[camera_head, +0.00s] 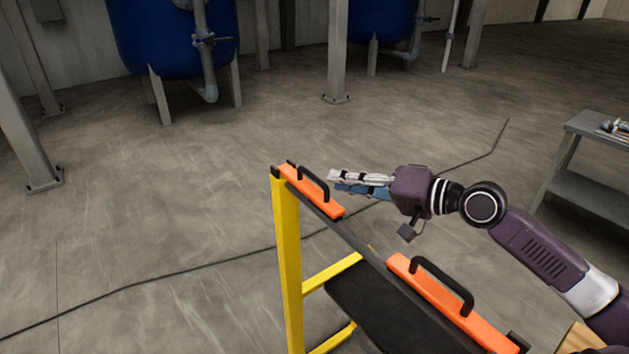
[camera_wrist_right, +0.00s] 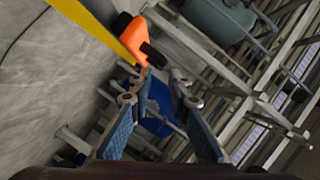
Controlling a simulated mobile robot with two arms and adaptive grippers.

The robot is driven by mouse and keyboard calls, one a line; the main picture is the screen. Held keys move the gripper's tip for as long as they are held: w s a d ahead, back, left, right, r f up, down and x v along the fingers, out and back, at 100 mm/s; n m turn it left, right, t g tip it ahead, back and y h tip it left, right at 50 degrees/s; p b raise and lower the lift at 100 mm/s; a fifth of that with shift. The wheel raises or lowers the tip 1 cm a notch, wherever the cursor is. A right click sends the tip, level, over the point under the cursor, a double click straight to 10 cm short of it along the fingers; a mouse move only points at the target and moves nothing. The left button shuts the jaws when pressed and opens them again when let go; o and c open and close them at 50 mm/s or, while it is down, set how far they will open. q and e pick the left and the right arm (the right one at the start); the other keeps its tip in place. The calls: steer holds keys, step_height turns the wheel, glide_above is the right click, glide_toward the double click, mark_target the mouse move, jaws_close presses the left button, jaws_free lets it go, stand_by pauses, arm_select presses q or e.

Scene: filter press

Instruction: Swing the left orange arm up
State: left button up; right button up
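The left orange arm (camera_head: 318,200) lies flat along the top of a yellow and black frame (camera_head: 288,265), with a black handle (camera_head: 316,180) on it. The right orange arm (camera_head: 452,303) lies farther right and nearer me, also with a black handle (camera_head: 445,278). My right gripper (camera_head: 333,182) is beside the left orange arm, to the right of its handle. In the right wrist view, its blue-padded fingers (camera_wrist_right: 165,82) are apart with nothing held between them. Beyond the fingertips an orange part (camera_wrist_right: 137,38) with a dark handle (camera_wrist_right: 153,56) shows. My left gripper is out of view.
A grey metal table (camera_head: 590,185) with small items stands at the right. Blue tanks (camera_head: 172,35) on legs and grey posts (camera_head: 336,50) stand at the back. A black cable (camera_head: 150,285) crosses the floor. The floor left of the frame is clear.

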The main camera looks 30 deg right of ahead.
mark_target(314, 175)
steer(key=p+x, duration=0.2)
steer(key=x, duration=0.2)
steer(key=shift+w+a+r, duration=0.15)
steer(key=shift+w, duration=0.05)
steer(key=shift+p+x, duration=0.3)
steer(key=shift+x, duration=1.25)
arm_select(q)
steer(key=r, duration=0.3)
steer(key=shift+s+a, duration=0.15)
steer(key=shift+s, duration=0.05)
arm_select(e)
steer(key=shift+c, duration=0.4)
jaws_close()
